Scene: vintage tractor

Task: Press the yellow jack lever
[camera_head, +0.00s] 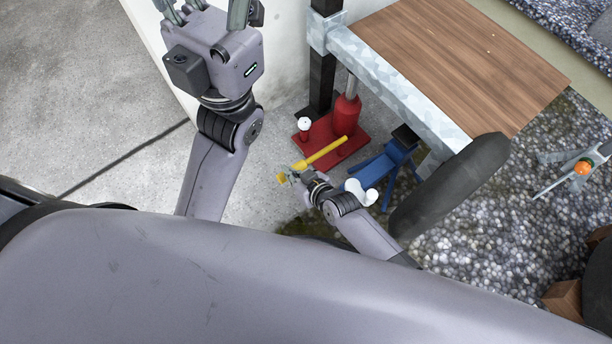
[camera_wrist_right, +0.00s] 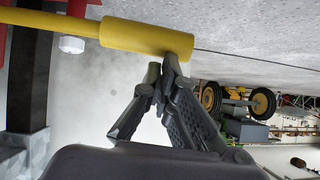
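The yellow jack lever (camera_head: 326,153) sticks out from the red jack (camera_head: 346,113) toward the lower left, tilted. In the wrist view its thick yellow handle (camera_wrist_right: 148,37) crosses the top. My right gripper (camera_head: 286,177) is at the handle's free end; in the wrist view its two fingertips (camera_wrist_right: 162,68) are together at the handle's lower edge, with nothing seen between them. Whether they touch the handle I cannot tell. My left gripper (camera_head: 208,8) is at the top of the head view, fingers apart, tips cut off, far from the lever.
A blue stand (camera_head: 383,167) and a dark tyre (camera_head: 455,185) are close to the right of my right arm. Concrete floor (camera_head: 80,90) is clear at left.

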